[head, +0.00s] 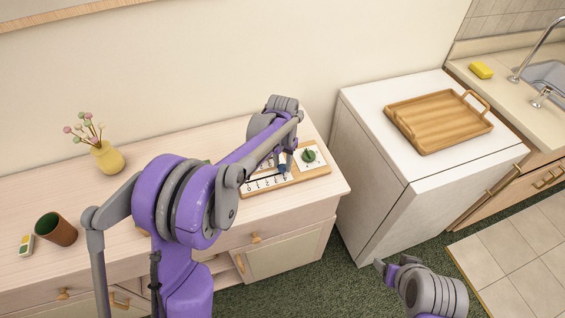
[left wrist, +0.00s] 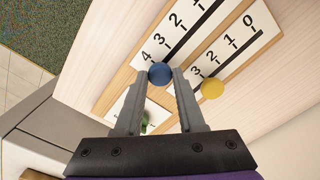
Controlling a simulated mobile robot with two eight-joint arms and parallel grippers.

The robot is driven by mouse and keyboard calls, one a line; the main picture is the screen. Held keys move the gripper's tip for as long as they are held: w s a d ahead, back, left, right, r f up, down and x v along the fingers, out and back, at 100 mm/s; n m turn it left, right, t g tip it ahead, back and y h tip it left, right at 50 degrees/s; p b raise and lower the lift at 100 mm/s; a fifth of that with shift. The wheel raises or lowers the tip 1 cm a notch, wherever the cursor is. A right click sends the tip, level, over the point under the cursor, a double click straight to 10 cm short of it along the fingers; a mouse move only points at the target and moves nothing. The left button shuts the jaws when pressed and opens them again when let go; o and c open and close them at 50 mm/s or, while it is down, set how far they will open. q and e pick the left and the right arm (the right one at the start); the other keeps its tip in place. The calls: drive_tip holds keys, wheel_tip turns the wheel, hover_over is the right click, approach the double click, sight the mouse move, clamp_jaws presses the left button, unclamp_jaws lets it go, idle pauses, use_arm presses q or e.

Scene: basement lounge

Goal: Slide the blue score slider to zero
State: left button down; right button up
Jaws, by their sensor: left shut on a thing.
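The wooden score board (head: 318,173) lies on the cabinet top, with white number strips along dark slots. In the left wrist view, the round blue score slider (left wrist: 160,73) sits by the 4 end of its scale. My left gripper (left wrist: 157,80) has one finger on each side of the blue slider and is shut on it. A yellow slider (left wrist: 211,88) sits on the neighbouring strip, just beyond the 3 and close to my finger. In the head view my left arm covers much of the board.
A green dial (head: 308,155) is on the board's right end. A yellow vase (head: 107,158) with flowers and a brown cup (head: 56,229) stand to the left on the cabinet. A wooden tray (head: 440,120) lies on the white appliance (head: 365,110) at right, beyond a gap.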

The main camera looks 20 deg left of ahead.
use_arm(q)
drive_tip(key=shift+a, duration=0.1)
idle(0.4)
drive_tip(key=s+a, duration=0.2)
drive_tip(key=a, duration=0.1)
drive_tip(key=s+a+b, duration=0.1)
drive_tip(key=s+a, duration=0.1)
drive_tip(key=a, duration=0.1)
drive_tip(key=s+a+b, duration=0.1)
drive_tip(key=s+a, duration=0.1)
drive_tip(key=a, duration=0.1)
drive_tip(key=shift+s+a, duration=0.2)
drive_tip(key=shift+s, duration=0.05)
drive_tip(key=shift+s+a, duration=0.15)
drive_tip(key=shift+a, duration=0.1)
use_arm(e)
drive_tip(key=f, duration=0.1)
drive_tip(key=s+f, duration=0.1)
drive_tip(key=f, duration=0.1)
drive_tip(key=shift+d, duration=0.1)
use_arm(q)
drive_tip(key=shift+a, duration=0.1)
drive_tip(key=c, duration=0.8)
unclamp_jaws()
drive_tip(key=o, duration=0.3)
drive_tip(key=shift+s+a, duration=0.1)
drive_tip(key=shift+s, duration=0.05)
drive_tip(key=shift+r, duration=0.1)
